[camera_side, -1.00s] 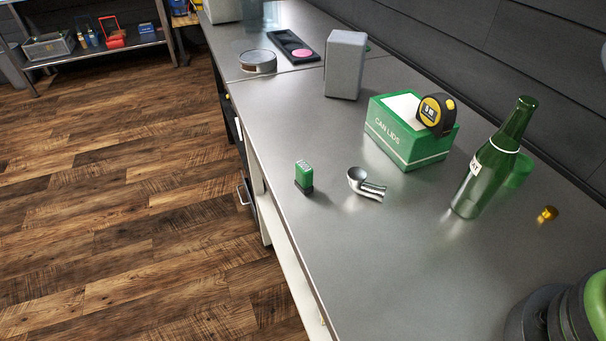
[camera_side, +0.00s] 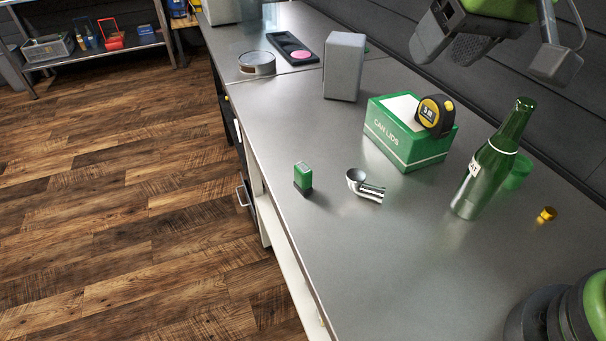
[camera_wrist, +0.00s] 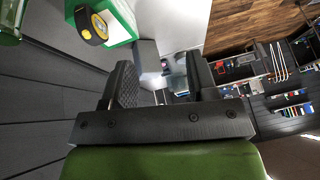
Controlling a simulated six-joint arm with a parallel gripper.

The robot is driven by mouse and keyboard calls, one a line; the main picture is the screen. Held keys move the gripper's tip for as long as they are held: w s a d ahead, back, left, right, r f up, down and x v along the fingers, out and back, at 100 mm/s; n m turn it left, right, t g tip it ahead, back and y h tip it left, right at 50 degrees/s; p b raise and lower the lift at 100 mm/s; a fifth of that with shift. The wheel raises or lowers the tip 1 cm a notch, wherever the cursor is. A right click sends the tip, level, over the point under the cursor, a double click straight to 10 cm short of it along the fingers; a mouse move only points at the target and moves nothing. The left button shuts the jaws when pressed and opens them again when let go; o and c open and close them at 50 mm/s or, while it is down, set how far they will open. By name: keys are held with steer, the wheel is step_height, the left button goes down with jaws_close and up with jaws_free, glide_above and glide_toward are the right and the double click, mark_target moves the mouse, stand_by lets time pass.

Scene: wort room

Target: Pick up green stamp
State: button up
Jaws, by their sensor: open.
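The green stamp (camera_side: 303,177) stands upright on the steel counter near its left edge in the side view, with a dark base and green body. My gripper (camera_side: 495,55) is at the top right of the side view, high above the counter, behind and right of the stamp. Its two dark jaws are apart with nothing between them. In the wrist view the open gripper (camera_wrist: 155,85) faces along the counter. I cannot make out the stamp in the wrist view.
A green can-lids box (camera_side: 409,143) with a tape measure (camera_side: 435,115), a grey block (camera_side: 344,67), a green bottle (camera_side: 486,165) and a brass cap (camera_side: 547,214) stand farther off. The counter's front middle (camera_side: 400,265) is clear.

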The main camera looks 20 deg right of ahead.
steer(key=w+a+f+n, duration=0.2)
steer(key=w+a+f, duration=0.45)
steer(key=f, duration=0.25)
steer(key=n+g, duration=0.1)
steer(key=n, duration=0.1)
glide_toward(307, 172)
steer(key=f, duration=0.2)
steer(key=x, duration=0.4)
steer(key=shift+w, duration=0.4)
steer(key=shift+x, duration=2.9)
jaws_close()
